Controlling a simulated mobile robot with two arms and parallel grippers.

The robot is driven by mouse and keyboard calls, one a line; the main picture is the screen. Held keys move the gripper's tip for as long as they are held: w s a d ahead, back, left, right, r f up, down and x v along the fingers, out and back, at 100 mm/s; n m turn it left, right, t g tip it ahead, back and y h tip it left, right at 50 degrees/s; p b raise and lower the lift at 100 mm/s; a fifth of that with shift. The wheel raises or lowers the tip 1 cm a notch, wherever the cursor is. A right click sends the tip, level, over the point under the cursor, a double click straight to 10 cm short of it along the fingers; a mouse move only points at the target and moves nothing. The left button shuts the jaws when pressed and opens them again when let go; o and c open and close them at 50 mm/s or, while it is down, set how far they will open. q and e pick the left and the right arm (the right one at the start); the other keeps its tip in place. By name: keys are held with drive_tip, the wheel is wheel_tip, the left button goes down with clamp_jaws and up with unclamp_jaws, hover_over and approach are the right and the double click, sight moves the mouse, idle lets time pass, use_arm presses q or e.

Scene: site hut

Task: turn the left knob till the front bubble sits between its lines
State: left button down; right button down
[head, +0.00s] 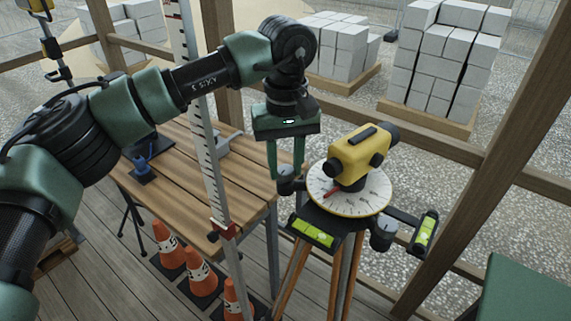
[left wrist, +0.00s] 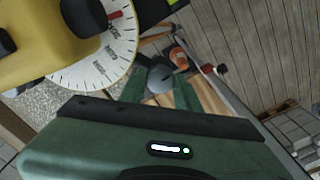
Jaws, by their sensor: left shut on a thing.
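A yellow level (head: 357,153) stands on a white graduated dial (head: 372,198) on a tripod. The left knob (head: 288,186) is dark and round, at the dial's left edge; it shows grey in the left wrist view (left wrist: 160,79). My left gripper (head: 289,176) points down and is shut on this knob, its green fingers on either side. The front vial (head: 312,232) is yellow-green, in a dark holder below the dial. Its bubble is too small to place against the lines. The right knob (head: 383,236) and a side vial (head: 425,230) are at the right. My right gripper is out of view.
A wooden table (head: 180,165) stands left of the tripod, with a tall graduated staff (head: 207,160) in front. Orange cones (head: 201,272) stand below. Timber rails (head: 440,145) and stacked pale blocks (head: 440,60) are behind.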

use_arm(q)
drive_tip(key=n+b, duration=0.2)
drive_tip(key=n, duration=0.3)
drive_tip(key=n+b, duration=0.1)
drive_tip(key=n, duration=0.4)
drive_tip(key=shift+b, duration=0.4)
drive_tip(key=n+b, duration=0.1)
drive_tip(key=n, duration=0.4)
drive_tip(key=shift+n, duration=0.4)
drive_tip(key=n+b, duration=0.1)
drive_tip(key=n, duration=0.3)
drive_tip(key=shift+n, duration=0.3)
drive_tip(key=shift+r, duration=0.1)
drive_tip(key=c, duration=1)
unclamp_jaws()
